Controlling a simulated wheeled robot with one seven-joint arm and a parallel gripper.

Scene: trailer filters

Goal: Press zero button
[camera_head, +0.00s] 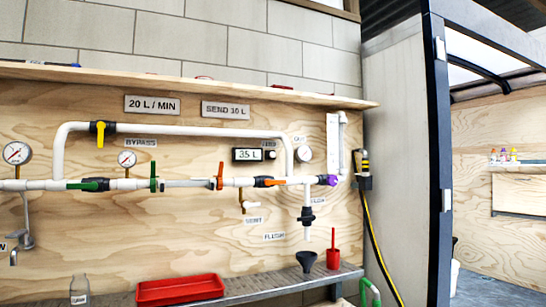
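A black meter (253,155) is mounted on the plywood wall above the white pipe run. Its pale screen (247,155) seems to read "35 L"; a decimal point cannot be made out. A small dark button (270,155) sits at the right of the screen. A tiny label (269,144) is above it, too small to read. My gripper is not in view.
White pipes (200,130) with coloured valve handles and gauges run around the meter. Below, a metal bench (250,290) holds a red tray (180,289), a bottle (79,289), a black funnel (307,261) and a red container (333,259). A trailer door frame (437,150) stands at right.

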